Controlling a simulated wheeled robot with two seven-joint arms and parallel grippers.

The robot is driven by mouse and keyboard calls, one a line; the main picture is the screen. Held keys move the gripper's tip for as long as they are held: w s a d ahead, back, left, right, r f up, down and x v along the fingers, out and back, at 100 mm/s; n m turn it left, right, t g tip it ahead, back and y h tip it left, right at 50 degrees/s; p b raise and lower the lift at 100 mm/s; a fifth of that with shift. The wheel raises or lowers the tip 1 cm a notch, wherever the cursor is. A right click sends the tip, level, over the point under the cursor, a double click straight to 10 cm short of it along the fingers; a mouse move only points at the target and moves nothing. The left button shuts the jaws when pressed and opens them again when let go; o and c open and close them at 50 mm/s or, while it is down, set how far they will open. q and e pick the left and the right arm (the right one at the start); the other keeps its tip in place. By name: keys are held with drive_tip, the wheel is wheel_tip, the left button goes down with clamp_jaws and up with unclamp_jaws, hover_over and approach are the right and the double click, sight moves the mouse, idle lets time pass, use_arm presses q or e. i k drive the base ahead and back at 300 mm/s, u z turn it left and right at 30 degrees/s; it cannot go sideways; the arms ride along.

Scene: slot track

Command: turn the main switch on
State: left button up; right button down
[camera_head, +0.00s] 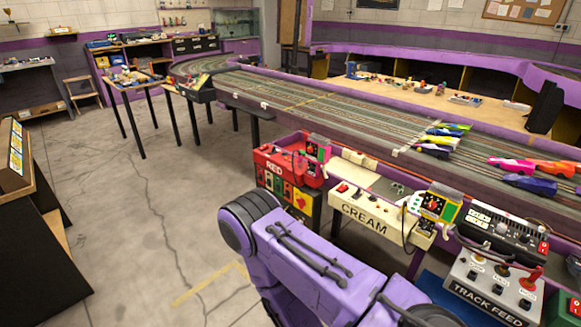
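No part in view is readably labelled as the main switch. A grey panel marked TRACK FEED (487,295) stands at the lower right, with several dark knobs or switches and a red lever (530,277) on its right side. Behind it is a black control box (497,232) with white labels and a small red switch (543,247) at its right end. I cannot tell whether these are on or off. A purple arm link of mine crosses the bottom middle. Neither of my grippers shows.
A cream box marked CREAM (370,215) and a red box marked RED (285,166) line the track's near edge. Several slot cars (440,146) sit on the track (330,115). A dark stand (35,230) is at the left. The floor (150,200) between is open.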

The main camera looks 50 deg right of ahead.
sight(300, 202)
drive_tip(key=z, duration=0.4)
drive_tip(key=i, duration=0.7)
drive_tip(key=z, duration=1.35)
drive_tip(key=i, duration=0.65)
drive_tip(key=z, duration=0.7)
